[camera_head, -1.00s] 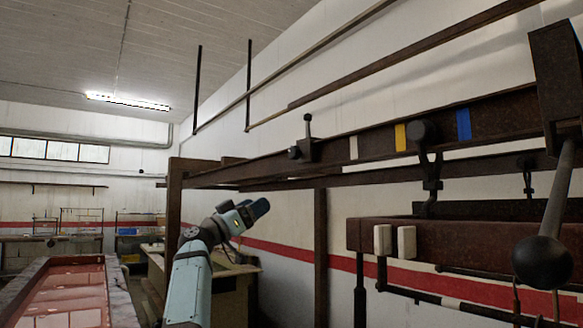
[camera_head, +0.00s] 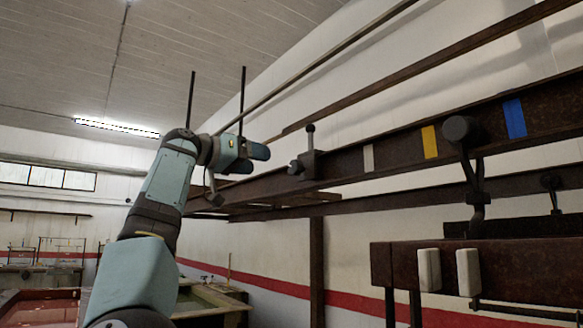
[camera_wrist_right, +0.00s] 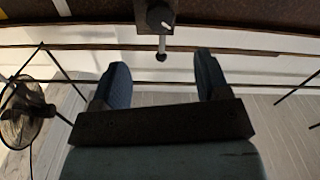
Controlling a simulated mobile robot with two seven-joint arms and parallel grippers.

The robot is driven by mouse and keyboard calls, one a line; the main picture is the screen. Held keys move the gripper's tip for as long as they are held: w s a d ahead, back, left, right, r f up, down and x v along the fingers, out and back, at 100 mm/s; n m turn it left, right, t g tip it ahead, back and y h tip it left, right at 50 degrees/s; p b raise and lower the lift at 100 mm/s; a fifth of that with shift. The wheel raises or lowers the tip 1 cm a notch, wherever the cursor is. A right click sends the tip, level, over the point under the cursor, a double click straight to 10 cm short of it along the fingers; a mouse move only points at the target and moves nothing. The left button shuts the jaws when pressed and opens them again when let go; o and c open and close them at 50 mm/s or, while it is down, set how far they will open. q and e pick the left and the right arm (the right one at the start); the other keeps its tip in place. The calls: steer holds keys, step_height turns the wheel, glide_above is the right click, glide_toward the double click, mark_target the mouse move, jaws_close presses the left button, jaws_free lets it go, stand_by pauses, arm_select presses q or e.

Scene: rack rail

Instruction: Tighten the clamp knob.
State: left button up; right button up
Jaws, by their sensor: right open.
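A dark clamp (camera_head: 312,163) sits on the long rusty rail (camera_head: 390,155), with a rod with a rounded end standing up from it. Its small dark knob (camera_head: 295,167) sticks out on the left side. My right gripper (camera_head: 262,160) is open and empty, a short way left of the clamp and apart from it. In the right wrist view the right gripper (camera_wrist_right: 162,75) has its two blue fingers spread. The clamp block (camera_wrist_right: 150,10) and its knob with a white mark (camera_wrist_right: 160,18) show beyond the fingertips, with the ball-ended rod (camera_wrist_right: 161,55) roughly centred between them. My left gripper is not in view.
White, yellow (camera_head: 429,142) and blue (camera_head: 514,118) marks are on the rail. A hanging hook with a round black top (camera_head: 460,130) is farther right. A rusty beam (camera_head: 525,270) with two white blocks hangs below. Thin rods (camera_head: 242,100) hang behind my gripper.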

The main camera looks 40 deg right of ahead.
mark_target(292, 167)
steer(key=d+p, duration=0.1)
steer(key=d, duration=0.2)
steer(key=d+p, duration=0.1)
steer(key=d, duration=0.2)
steer(key=s+d+p, duration=0.1)
steer(key=d, duration=0.3)
steer(key=shift+s+r+p, duration=0.1)
steer(key=shift+p, duration=0.3)
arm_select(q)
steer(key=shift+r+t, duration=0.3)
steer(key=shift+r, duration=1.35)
arm_select(e)
steer(key=shift+d, duration=0.7)
steer(key=c, duration=0.9)
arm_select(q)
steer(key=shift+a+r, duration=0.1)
arm_select(e)
steer(key=shift+c, duration=0.2)
